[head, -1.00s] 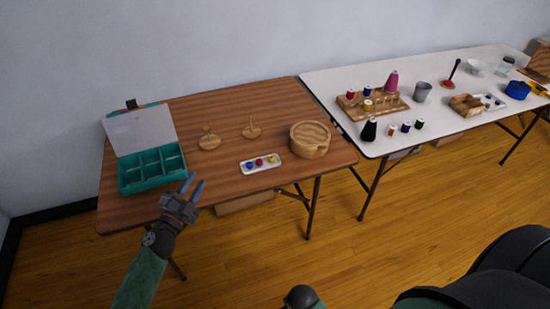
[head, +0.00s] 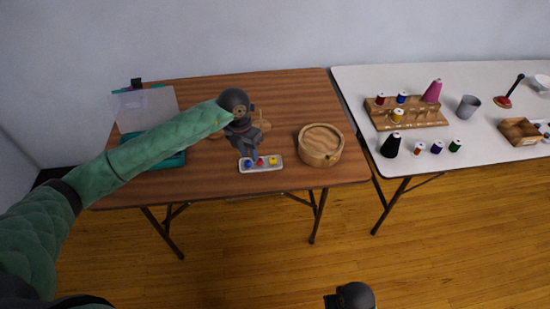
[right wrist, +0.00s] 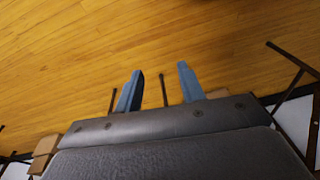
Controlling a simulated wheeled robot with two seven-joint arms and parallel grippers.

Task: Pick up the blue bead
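The blue bead (head: 249,164) sits at the left end of a small white tray (head: 262,170) on the brown wooden table. A red bead (head: 260,162) and a yellow bead (head: 273,160) lie beside it in the tray. My left gripper (head: 252,156) points down over the left part of the tray, close to the blue and red beads. Its fingertips are small and dark here, so I cannot tell whether they are apart or touching the bead. My right gripper (right wrist: 159,90) is open and empty, with bare floor beyond its blue fingers.
A round wooden box (head: 320,146) stands right of the tray. A teal compartment case (head: 168,160) is at the left, partly behind my left arm. Wooden stands are mostly hidden behind my gripper. A white table (head: 480,140) with thread spools adjoins on the right.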

